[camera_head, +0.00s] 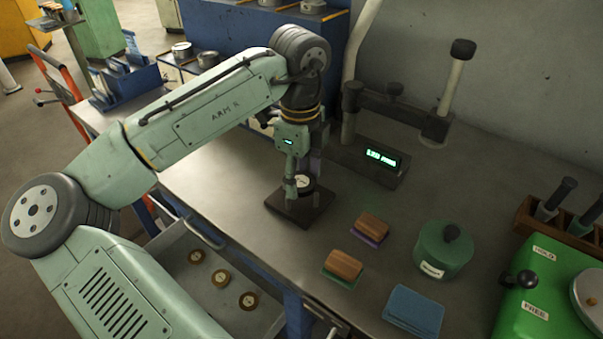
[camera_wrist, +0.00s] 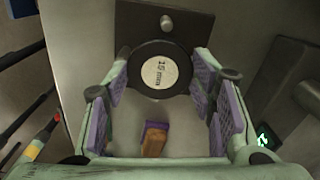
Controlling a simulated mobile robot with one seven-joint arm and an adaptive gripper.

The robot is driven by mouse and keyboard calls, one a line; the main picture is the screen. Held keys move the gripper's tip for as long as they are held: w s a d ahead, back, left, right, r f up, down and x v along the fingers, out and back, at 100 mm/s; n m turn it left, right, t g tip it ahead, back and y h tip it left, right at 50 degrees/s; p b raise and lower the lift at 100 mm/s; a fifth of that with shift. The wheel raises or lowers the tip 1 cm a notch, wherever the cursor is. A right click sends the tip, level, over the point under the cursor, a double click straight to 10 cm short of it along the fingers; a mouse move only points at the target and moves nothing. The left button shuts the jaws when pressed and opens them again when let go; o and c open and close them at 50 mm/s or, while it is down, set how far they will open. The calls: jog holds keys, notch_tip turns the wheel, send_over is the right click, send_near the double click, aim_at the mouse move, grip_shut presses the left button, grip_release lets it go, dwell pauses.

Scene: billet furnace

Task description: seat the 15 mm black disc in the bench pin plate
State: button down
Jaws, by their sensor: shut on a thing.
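The black disc (camera_wrist: 146,89) has a white round label reading "15 mm" and sits between the fingers of my gripper (camera_wrist: 161,70) in the wrist view. My gripper is shut on it, with purple pads at its sides. In the head view the disc's pale label (camera_head: 303,182) shows beside my gripper (camera_head: 300,184), above the dark bench pin plate (camera_head: 284,207). The plate also shows in the wrist view (camera_wrist: 130,22), with a bare metal pin (camera_wrist: 167,23) beyond the disc's far edge. I cannot tell whether the disc touches the plate.
Two brown-topped blocks (camera_head: 343,265) (camera_head: 371,227), a green lidded pot (camera_head: 444,250) and blue pads (camera_head: 413,311) lie right of the plate. A lit display box (camera_head: 371,160) stands behind it.

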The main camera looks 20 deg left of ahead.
aim_at(299, 181)
jog(key=shift+s+a+f+b, duration=0.1)
jog(key=shift+s+f+b, duration=0.15)
jog(key=shift+f, duration=0.35)
jog(key=shift+s+a+f+b, duration=0.15)
jog(key=shift+f+b, duration=0.1)
jog(key=shift+f, duration=0.3)
jog(key=c, duration=0.9)
grip_release()
jog(key=shift+o, duration=0.5)
jog(key=shift+w+f, duration=0.3)
jog(key=shift+w, duration=0.15)
jog(key=shift+s+r, duration=0.1)
jog(key=shift+r, duration=0.15)
jog(key=shift+r+p, duration=0.25)
jog(key=shift+p, duration=0.05)
jog(key=shift+r+p, duration=0.4)
jog(key=shift+r, duration=0.95)
notch_tip(299, 181, up, 8)
